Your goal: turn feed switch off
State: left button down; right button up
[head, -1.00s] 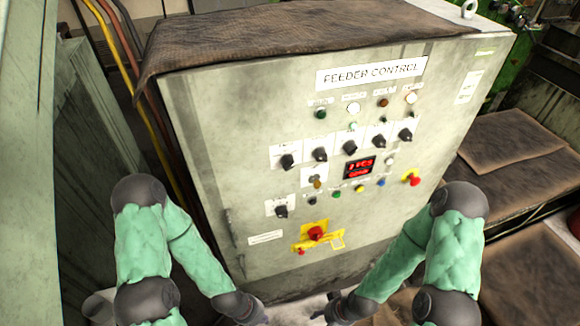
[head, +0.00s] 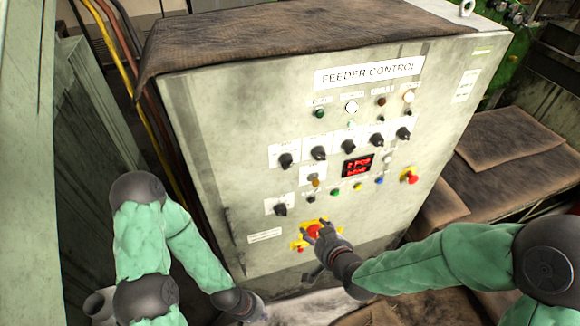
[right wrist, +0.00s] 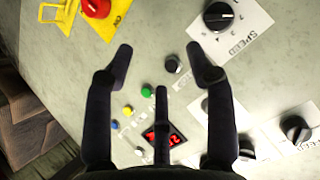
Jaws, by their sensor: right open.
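The grey control panel (head: 225,150) is titled FEEDER CONTROL. I cannot read which control is labelled as the feed switch. A red rotary knob (right wrist: 97,6) on a yellow plate (head: 298,244) is low on the panel. Black rotary knobs (head: 287,160) form a row above, and a lower-left black knob (head: 281,209) also shows in the right wrist view (right wrist: 220,15), labelled SPEED. My right gripper (head: 315,250) is open and empty before the yellow plate; its fingers (right wrist: 160,60) frame a small black button (right wrist: 172,63). My left gripper (head: 256,315) is at the bottom edge, its fingers hidden.
A red digital display (head: 358,166) is mid-panel. A row of small coloured buttons (head: 358,187) runs below it. A red emergency button (head: 409,176) is at the right. A brown cloth (head: 290,35) lies on the cabinet top. Cables (head: 150,110) run along its left side.

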aim_at(289, 167)
jog(key=s+a+r+n+t+y, duration=0.1)
jog(key=s+a+r+t+y, duration=0.15)
jog(key=r, duration=0.65)
jog(key=s+a+r+t+y, duration=0.1)
jog(key=r+t, duration=0.3)
jog(key=r, duration=0.5)
jog(key=shift+g+h, duration=0.25)
jog(key=x, duration=0.3)
jog(key=b+x, duration=0.1)
jog(key=x, duration=0.3)
jog(key=b+x, duration=0.1)
jog(key=x, duration=0.3)
jog(key=shift+w+d+r, duration=0.15)
jog(key=shift+d+r, duration=0.1)
jog(key=shift+d, duration=0.05)
grip_shut()
